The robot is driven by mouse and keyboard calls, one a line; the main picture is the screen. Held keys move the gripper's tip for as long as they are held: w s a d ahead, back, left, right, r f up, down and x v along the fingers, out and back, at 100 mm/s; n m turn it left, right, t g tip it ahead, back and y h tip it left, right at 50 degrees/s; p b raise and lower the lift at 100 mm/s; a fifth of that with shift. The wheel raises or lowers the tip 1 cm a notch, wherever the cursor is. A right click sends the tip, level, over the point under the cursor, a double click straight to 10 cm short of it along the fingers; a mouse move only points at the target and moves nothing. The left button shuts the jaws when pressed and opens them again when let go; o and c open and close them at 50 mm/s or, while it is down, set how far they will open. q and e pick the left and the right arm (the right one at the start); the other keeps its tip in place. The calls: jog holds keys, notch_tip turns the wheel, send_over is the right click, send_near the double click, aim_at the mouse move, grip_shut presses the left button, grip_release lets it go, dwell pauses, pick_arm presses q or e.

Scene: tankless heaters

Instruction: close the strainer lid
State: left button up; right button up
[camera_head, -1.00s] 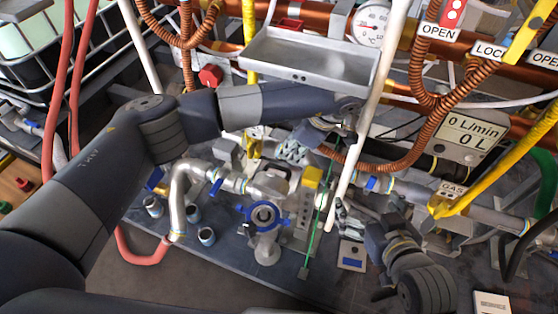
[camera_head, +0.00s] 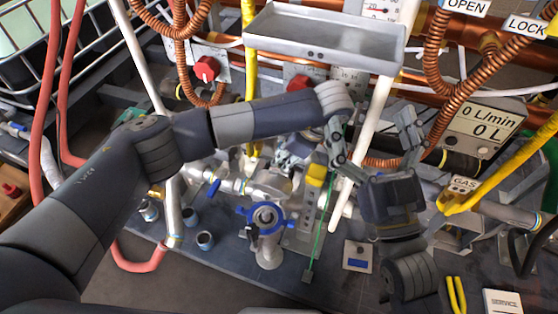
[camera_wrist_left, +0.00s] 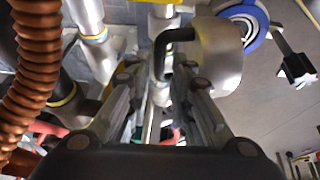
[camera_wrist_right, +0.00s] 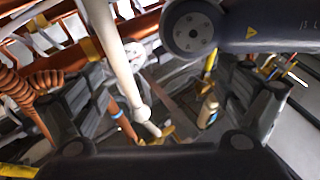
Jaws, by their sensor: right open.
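A round fitting with a blue rim (camera_head: 266,217) stands on a pale post below the pipework; it looks like the strainer, but I cannot tell its lid apart. Its blue rim also shows at the top right of the left wrist view (camera_wrist_left: 243,20). My left gripper (camera_head: 287,158) is above and behind it, partly hidden by pipes and my arm. My right gripper (camera_head: 375,135) is open and empty, fingers pointing up, to the right of the fitting.
A metal tray (camera_head: 325,40) is above my left forearm. A white pipe (camera_head: 375,130) slants down between my grippers. A yellow block (camera_head: 316,174) and a green rod (camera_head: 322,215) stand right of the blue rim. Copper coils and yellow pipes crowd the right.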

pick_arm(q)
jog(key=shift+b+x, duration=0.5)
jog(key=shift+x, duration=0.55)
jog(key=shift+f, duration=0.15)
pick_arm(e)
jog(key=shift+s+a+r+t+y, duration=0.1)
jog(key=shift+s+r+t+y, duration=0.15)
jog(key=shift+s+r+t, duration=0.45)
jog(key=shift+s+a+r+t+y, duration=0.1)
jog(key=shift+s+r+t+y, duration=0.3)
jog(key=shift+r, duration=0.6)
jog(key=shift+s+a+r+t+y, duration=0.1)
jog(key=shift+s+r+t, duration=0.3)
jog(key=shift+r+t, duration=0.4)
pick_arm(q)
grip_shut()
